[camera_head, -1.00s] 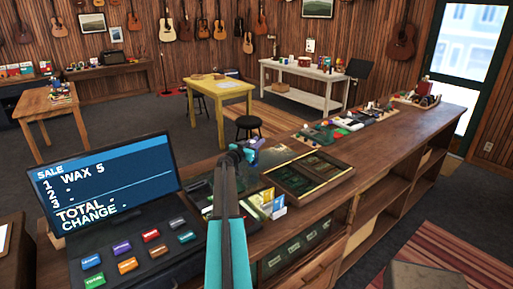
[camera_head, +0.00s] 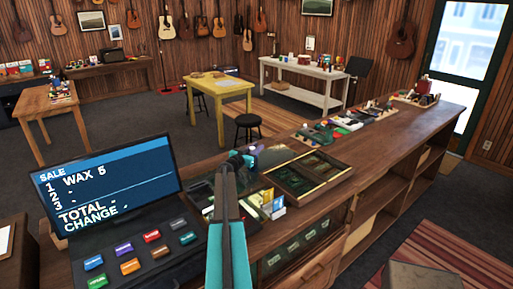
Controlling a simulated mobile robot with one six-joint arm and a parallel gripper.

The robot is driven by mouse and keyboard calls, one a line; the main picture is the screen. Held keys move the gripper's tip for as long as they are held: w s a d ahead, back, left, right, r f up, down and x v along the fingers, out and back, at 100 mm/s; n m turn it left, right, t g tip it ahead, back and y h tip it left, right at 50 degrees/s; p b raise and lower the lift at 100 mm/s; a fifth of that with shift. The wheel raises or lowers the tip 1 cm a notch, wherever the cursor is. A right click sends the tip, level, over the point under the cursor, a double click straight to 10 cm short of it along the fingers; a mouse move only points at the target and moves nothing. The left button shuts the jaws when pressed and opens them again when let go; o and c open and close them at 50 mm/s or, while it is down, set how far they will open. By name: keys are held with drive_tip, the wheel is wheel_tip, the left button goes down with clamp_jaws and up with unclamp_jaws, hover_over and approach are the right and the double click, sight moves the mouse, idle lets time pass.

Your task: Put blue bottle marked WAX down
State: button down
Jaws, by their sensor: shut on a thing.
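My gripper (camera_head: 236,157) is at the far end of my arm, over the wooden counter (camera_head: 395,135) behind the dark wooden tray. It is shut on the blue bottle (camera_head: 249,157), of which only a small blue-teal part shows beside the jaws. The arm hides much of the bottle, and its WAX marking cannot be read. I cannot tell whether its base touches the counter.
A register screen (camera_head: 108,183) reading "WAX 5" stands at the left with coloured keys. The dark compartment tray (camera_head: 310,182) and small cards (camera_head: 272,205) lie close to the arm. Several small items (camera_head: 335,127) line the counter farther right.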

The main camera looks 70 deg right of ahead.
drive_tip(key=c, duration=1.5)
unclamp_jaws()
drive_tip(key=shift+f, duration=0.1)
drive_tip(key=shift+c, duration=0.2)
drive_tip(key=shift+p+v, duration=0.3)
drive_tip(key=shift+v, duration=0.6)
drive_tip(key=p+v, duration=0.1)
drive_tip(key=v, duration=0.9)
drive_tip(key=shift+a, duration=0.15)
